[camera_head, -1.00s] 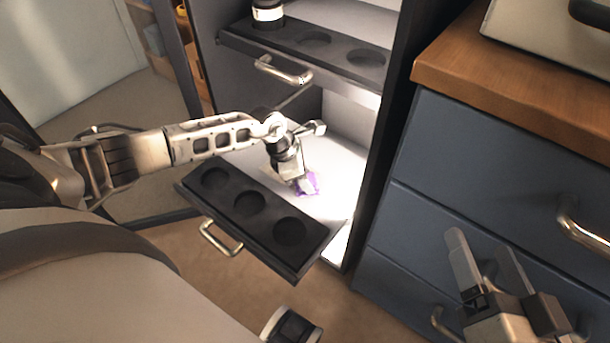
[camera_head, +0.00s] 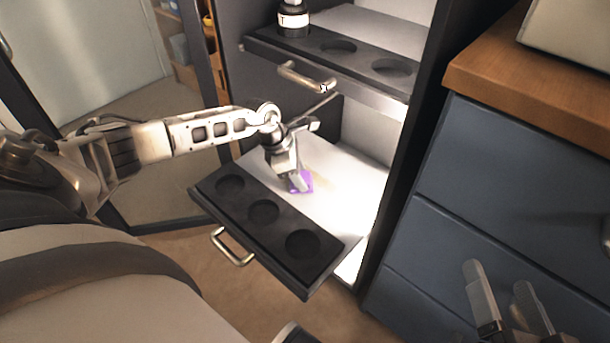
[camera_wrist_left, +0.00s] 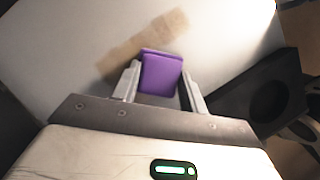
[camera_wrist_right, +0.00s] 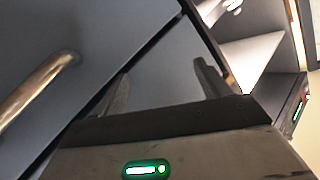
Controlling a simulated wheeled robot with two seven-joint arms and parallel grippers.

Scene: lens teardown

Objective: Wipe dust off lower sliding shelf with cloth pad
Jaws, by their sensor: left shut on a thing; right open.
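The lower sliding shelf is pulled out of the cabinet; its white surface (camera_head: 345,190) lies behind a black front strip (camera_head: 283,225) with three round recesses. My left gripper (camera_head: 297,188) is over the white surface, shut on a purple cloth pad (camera_head: 305,181). The pad also shows between the fingers in the left wrist view (camera_wrist_left: 161,73). A tan dust streak (camera_wrist_left: 145,43) lies on the white surface just beyond the pad; whether the pad touches the surface is hard to tell. My right gripper (camera_head: 505,285) is open and empty in front of the blue drawers.
The upper shelf (camera_head: 330,52) holds a black lens (camera_head: 293,18) in its left recess and has a metal handle (camera_head: 307,79) overhanging the lower shelf. A blue drawer unit (camera_head: 510,180) with a wooden top (camera_head: 535,70) stands at the right. A dark cabinet wall closes the shelf's right side.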

